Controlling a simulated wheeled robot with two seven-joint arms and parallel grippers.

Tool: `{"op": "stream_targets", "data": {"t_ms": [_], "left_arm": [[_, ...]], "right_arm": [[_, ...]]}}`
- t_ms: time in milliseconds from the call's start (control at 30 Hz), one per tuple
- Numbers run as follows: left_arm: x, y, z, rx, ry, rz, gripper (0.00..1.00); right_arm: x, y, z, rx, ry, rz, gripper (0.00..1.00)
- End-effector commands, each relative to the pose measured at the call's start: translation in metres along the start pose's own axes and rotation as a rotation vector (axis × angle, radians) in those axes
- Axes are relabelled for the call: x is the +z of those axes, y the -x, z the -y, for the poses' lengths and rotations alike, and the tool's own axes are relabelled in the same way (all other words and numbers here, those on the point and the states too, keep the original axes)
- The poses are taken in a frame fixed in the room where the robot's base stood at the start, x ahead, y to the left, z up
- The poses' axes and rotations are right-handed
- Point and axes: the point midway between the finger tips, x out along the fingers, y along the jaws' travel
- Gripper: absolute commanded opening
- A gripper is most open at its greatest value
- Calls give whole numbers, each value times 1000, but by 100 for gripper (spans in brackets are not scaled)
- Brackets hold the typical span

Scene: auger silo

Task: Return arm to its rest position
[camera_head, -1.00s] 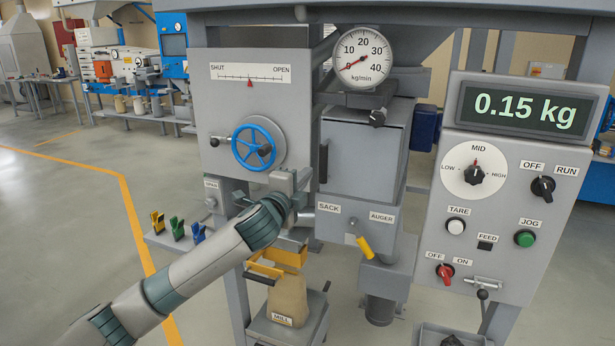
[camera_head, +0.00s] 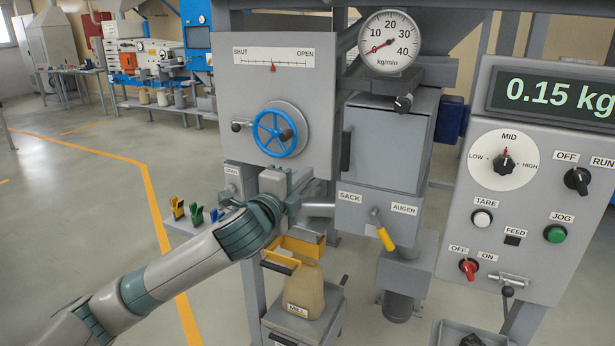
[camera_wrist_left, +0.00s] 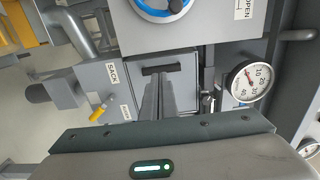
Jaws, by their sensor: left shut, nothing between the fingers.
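My left arm comes in from the lower left in the head view, and its gripper (camera_head: 303,186) is in front of the machine, below the blue handwheel (camera_head: 275,131) and left of the SACK label. In the left wrist view the two fingers (camera_wrist_left: 158,98) lie together, shut and empty, pointing toward the grey door with its dark handle (camera_wrist_left: 161,70). I cannot tell from the views whether the fingertips touch anything. My right gripper is in neither view.
A yellow-handled lever (camera_head: 384,232) sits between SACK and AUGER. A filled MILL sack (camera_head: 305,291) hangs below a yellow clamp (camera_head: 302,246). Coloured clips (camera_head: 196,214) stand on a side shelf. The control panel (camera_head: 530,230) is at the right; open floor lies left.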

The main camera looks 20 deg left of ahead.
Motion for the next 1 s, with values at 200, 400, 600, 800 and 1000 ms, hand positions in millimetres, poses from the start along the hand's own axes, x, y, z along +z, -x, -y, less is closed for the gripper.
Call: {"op": "stream_targets", "data": {"t_ms": [200,400,600,800,1000], "left_arm": [[0,0,0,0,0,0,0],[0,0,0,1,1,0,0],[4,-10,-23,32,35,9,0],[16,-33,-98,130,148,39,0],[31,-45,-219,270,308,98,0]], "right_arm": [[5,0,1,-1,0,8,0],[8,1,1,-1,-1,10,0],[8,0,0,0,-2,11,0],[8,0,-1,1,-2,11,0],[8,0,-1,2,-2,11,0]]}}
